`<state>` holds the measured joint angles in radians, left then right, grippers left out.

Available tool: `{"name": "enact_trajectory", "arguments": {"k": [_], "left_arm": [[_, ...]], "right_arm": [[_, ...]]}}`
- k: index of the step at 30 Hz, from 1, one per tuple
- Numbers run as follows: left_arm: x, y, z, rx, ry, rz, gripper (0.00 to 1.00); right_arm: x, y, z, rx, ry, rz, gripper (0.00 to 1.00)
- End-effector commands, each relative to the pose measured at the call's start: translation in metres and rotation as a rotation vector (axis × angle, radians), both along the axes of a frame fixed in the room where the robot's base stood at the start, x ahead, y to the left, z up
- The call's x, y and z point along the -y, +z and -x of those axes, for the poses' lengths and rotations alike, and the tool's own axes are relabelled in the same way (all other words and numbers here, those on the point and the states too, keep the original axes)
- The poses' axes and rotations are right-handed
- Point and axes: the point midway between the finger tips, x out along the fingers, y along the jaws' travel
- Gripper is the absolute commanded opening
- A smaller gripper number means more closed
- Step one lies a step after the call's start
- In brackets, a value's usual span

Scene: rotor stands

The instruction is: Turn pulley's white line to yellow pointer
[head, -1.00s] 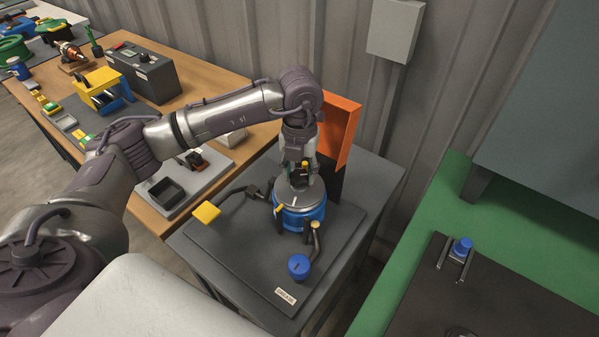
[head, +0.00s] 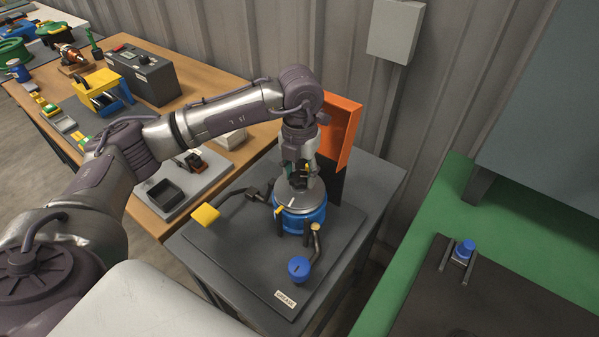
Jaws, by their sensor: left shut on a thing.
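The pulley (head: 305,217) is a blue drum with a grey top disc, upright on a dark base plate (head: 235,259). A small yellow pointer (head: 280,210) stands at its front left edge. My left gripper (head: 300,184) points down from above at the middle of the pulley's top and is shut on its hub. The fingers hide most of the hub. I cannot make out the white line on the visible part of the disc. My right gripper is not in view.
A yellow-ended arm (head: 205,214) and a blue knob (head: 299,267) flank the pulley on the plate. An orange panel (head: 340,132) stands close behind. A wooden bench (head: 190,92) with trays and boxes is left; a green bench (head: 385,275) is right.

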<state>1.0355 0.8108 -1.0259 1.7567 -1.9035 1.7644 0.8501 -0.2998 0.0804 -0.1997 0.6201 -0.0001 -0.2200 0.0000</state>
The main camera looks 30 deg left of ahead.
Motion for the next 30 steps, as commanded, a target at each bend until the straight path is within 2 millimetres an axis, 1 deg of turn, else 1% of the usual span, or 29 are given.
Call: {"name": "enact_trajectory", "arguments": {"k": [16,27,28,30], "left_arm": [[0.000,0.001,-0.002,0.009,-0.180,0.000,0.28],[0.000,0.002,-0.002,0.009,-0.208,0.000,0.28],[0.000,0.002,-0.002,0.009,-0.208,0.000,0.50],[0.000,0.002,-0.002,0.008,-0.208,0.000,0.62]], "right_arm": [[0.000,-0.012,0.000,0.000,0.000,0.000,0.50],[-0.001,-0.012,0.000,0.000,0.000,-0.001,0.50],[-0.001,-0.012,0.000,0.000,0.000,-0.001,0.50],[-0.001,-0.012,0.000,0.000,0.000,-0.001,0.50]]}}
